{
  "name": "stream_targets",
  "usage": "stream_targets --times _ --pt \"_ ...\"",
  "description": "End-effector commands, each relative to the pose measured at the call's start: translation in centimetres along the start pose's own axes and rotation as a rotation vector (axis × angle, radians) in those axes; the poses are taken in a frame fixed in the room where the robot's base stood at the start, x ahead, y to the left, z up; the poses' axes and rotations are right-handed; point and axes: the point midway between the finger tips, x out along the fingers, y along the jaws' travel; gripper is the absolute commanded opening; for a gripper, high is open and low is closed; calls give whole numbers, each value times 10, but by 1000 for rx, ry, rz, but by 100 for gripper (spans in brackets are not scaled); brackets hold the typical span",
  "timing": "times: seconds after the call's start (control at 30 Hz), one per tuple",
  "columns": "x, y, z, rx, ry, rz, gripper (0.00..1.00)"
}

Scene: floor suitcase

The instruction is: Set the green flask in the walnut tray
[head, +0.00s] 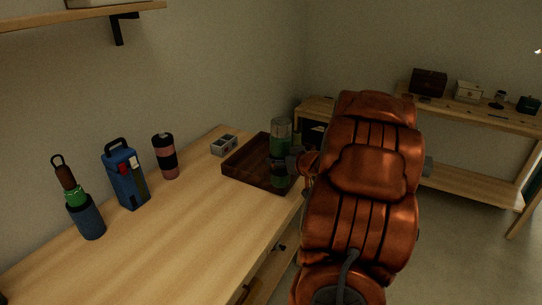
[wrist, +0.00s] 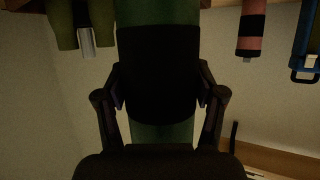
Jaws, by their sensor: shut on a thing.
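The green flask (wrist: 158,12) has a broad black band, and my gripper (wrist: 160,100) is shut around that band. In the head view the flask (head: 279,178) looks upright at the right part of the walnut tray (head: 240,169). My gripper (head: 293,162) comes to it from the right, partly hidden by my copper arm. I cannot tell whether the flask's base touches the tray floor. The tray is dark brown with low walls and lies at the bench's far right end.
A grey two-part holder (head: 223,145), a pink-and-black bottle (head: 165,157), a blue carrier (head: 125,177) and a blue cup with tools (head: 86,216) stand along the wall. The bench front is clear.

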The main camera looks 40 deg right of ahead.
Motion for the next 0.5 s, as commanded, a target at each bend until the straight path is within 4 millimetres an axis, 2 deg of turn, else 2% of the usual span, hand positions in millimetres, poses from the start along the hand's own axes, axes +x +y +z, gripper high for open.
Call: stream_targets --times 0.1,0.5 --pt "21 4 -6 2 1 -4 13" --pt "79 22 -25 1 1 -2 13"
